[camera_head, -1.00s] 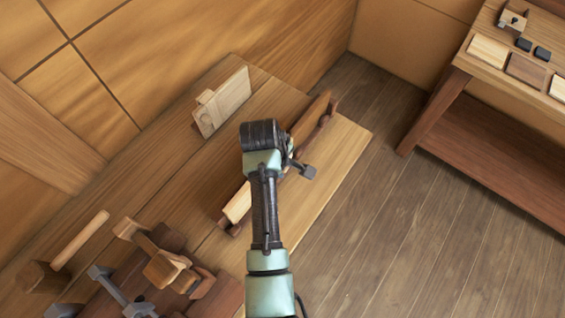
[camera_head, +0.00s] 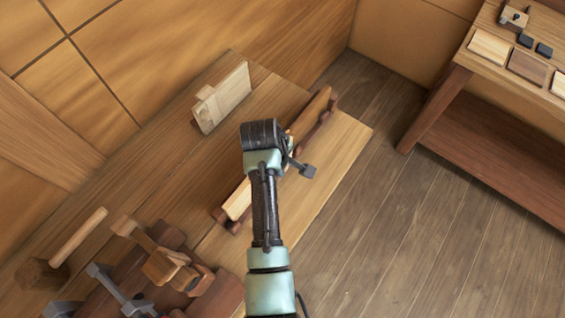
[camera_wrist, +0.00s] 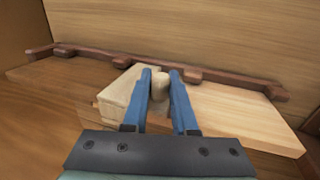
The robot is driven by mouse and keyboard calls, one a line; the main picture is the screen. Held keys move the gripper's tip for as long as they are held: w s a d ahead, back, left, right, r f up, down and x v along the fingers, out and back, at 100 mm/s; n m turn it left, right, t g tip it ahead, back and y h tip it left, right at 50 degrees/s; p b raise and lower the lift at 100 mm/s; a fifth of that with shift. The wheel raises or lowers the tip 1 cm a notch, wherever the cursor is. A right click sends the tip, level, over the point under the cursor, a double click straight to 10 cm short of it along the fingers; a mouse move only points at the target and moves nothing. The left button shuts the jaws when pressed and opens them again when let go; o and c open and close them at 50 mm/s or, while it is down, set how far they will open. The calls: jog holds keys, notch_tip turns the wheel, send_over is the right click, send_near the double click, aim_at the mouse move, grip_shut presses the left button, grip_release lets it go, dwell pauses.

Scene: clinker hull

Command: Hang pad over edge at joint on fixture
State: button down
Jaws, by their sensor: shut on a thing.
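My gripper (camera_wrist: 160,88) has blue fingers closed around a small pale, rounded piece (camera_wrist: 160,87) in the wrist view. A pale wooden block (camera_wrist: 125,95) shows beside the left finger; I cannot tell whether it is joined to the held piece or which of these is the pad. Behind the fingers, a reddish-brown rail with raised stops (camera_wrist: 190,74) runs across light planks. In the head view, the long fixture with a pale strip and dark brown supports (camera_head: 238,203) lies on the bench. My arm covers its middle and hides the fingertips.
A pale board with a knob (camera_head: 226,98) stands at the back of the bench (camera_head: 190,160). A mallet (camera_head: 75,240) and clamp-like wooden tools (camera_head: 170,268) lie at lower left. A second table (camera_head: 465,62) at upper right carries small blocks and dark pads (camera_head: 543,49). The floor between is clear.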

jog(key=c, duration=0.6)
grip_release()
jog(key=b+v, duration=0.1)
jog(key=v, duration=1.2)
jog(key=shift+f, duration=0.1)
